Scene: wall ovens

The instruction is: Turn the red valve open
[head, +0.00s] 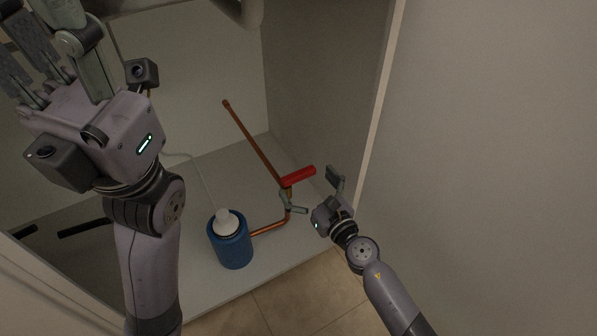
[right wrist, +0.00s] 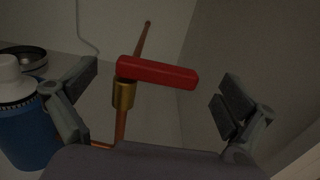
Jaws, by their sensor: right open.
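The red valve handle (head: 299,176) sits on a brass fitting on a copper pipe inside the cabinet. In the right wrist view the handle (right wrist: 157,73) lies roughly crosswise above the brass fitting (right wrist: 123,95), between my spread fingers and beyond them. My right gripper (head: 318,194) is open and empty, just right of and below the handle in the head view. It also shows in the right wrist view (right wrist: 160,98), with no clear contact on the handle. My left gripper (head: 50,60) is large at the upper left, away from the valve, its fingers apart with nothing seen between them.
A blue bottle (head: 231,246) with a white top stands left of the valve, beside the lower copper pipe (head: 268,229). The cabinet's side wall (head: 325,75) rises close on the right. The cabinet floor (head: 190,196) has free room behind the bottle.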

